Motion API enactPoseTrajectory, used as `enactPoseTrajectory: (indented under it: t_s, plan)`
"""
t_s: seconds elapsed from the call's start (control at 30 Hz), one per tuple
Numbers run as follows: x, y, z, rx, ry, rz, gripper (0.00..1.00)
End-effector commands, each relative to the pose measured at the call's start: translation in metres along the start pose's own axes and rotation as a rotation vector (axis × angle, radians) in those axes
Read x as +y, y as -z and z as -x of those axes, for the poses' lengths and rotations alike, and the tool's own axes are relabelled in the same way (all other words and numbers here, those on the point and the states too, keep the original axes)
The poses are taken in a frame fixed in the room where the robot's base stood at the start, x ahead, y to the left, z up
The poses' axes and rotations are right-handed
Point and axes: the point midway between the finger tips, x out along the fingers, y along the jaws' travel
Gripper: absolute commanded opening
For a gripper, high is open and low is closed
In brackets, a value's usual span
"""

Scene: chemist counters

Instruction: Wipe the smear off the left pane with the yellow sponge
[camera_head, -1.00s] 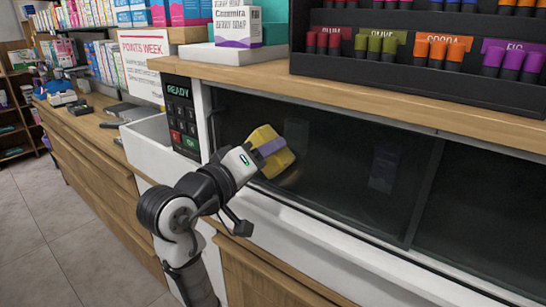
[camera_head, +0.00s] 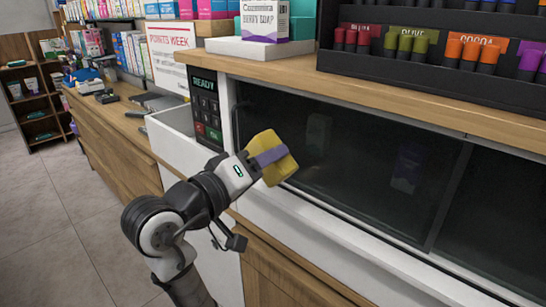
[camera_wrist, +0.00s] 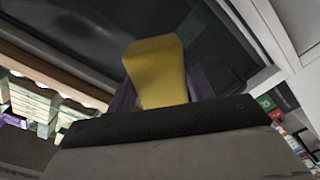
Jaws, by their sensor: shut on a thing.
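The left pane (camera_head: 345,150) is dark glass in a counter front, right of a keypad in the head view. My gripper (camera_head: 266,157) has purple fingers shut on the yellow sponge (camera_head: 277,168). The sponge is tilted and appears in front of the pane's lower left part, overlapping the white frame below. The wrist view shows the sponge (camera_wrist: 157,68) between the fingers, with dark glass behind it. I cannot tell whether it touches the glass. I cannot make out a smear; only faint pale shapes show on or behind the pane. The sponge hides part of the pane.
A keypad reading READY (camera_head: 205,108) and a white open drawer or box (camera_head: 172,135) are left of the pane. The wooden counter top (camera_head: 400,100) overhangs it, carrying a black display rack (camera_head: 440,79). Open floor (camera_head: 50,215) lies at left.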

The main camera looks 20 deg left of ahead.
Motion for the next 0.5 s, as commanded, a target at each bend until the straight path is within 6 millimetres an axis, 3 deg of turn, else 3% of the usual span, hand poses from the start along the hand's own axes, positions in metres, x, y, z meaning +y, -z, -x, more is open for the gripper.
enactPoseTrajectory:
  t_s: [0.33, 0.5]
  plan:
    - [0.0, 0.0, 0.002, 0.001, 0.0, 0.0, 0.34]
    - [0.0, 0.001, 0.013, 0.001, 0.001, 0.0, 0.34]
